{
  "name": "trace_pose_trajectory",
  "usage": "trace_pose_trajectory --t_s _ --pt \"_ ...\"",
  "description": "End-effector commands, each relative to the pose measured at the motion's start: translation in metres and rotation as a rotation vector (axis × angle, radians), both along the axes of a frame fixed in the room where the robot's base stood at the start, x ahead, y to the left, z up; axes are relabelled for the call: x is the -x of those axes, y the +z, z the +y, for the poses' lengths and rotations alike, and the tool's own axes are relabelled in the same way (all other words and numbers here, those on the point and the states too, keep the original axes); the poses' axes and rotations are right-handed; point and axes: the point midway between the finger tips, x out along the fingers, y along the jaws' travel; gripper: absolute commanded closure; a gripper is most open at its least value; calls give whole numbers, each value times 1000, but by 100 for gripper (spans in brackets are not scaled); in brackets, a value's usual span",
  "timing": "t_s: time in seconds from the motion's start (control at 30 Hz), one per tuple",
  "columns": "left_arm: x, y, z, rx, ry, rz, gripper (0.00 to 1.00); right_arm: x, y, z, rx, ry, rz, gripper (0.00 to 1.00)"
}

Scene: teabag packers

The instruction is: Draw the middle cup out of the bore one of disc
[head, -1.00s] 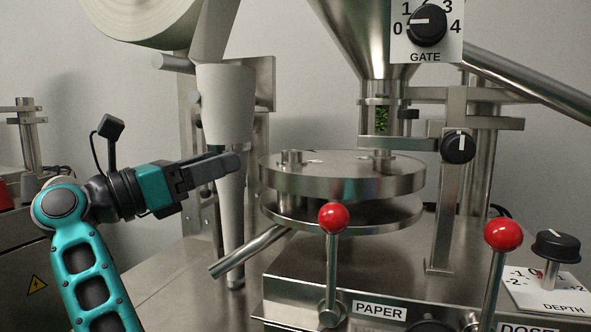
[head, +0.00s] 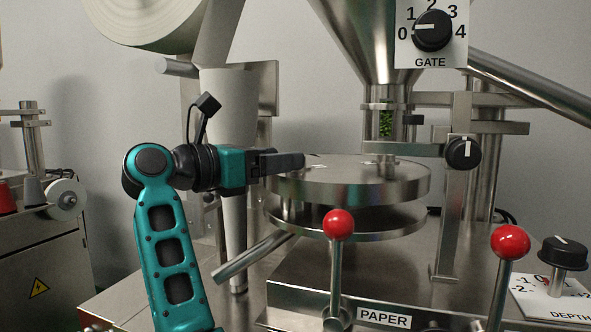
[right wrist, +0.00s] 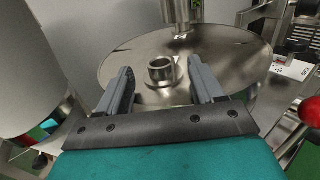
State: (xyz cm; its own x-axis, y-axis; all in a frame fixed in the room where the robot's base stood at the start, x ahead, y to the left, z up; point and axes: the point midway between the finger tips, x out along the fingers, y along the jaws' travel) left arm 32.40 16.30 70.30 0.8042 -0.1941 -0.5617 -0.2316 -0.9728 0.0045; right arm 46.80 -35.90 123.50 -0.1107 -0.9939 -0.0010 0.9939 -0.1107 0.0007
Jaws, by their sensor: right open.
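The steel disc (head: 345,187) sits level on the packing machine; its top also shows in the right wrist view (right wrist: 225,65). A short round metal cup (right wrist: 161,72) with an open top stands up from the disc's near part in the right wrist view. In the head view my right gripper (head: 290,162) is over the disc's left edge and hides the cup. My left gripper is not in view.
A hopper (head: 368,40) with its outlet tube stands over the disc's far side. A white paper tube (head: 228,130) stands left of the disc. Red-knobbed levers (head: 338,224) and (head: 510,242) rise in front. A GATE dial (head: 432,30) is above right.

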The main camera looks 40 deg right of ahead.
Motion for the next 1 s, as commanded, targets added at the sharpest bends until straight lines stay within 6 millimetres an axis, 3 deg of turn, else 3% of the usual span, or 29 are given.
trace_pose_trajectory --t_s 0.2,0.47,1.0 --pt "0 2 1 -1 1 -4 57 4 0 -25 1 -1 0 33" --pt "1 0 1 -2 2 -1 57 4 0 -27 1 0 1 34" --pt "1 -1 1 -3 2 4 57 4 0 -26 1 0 1 86"
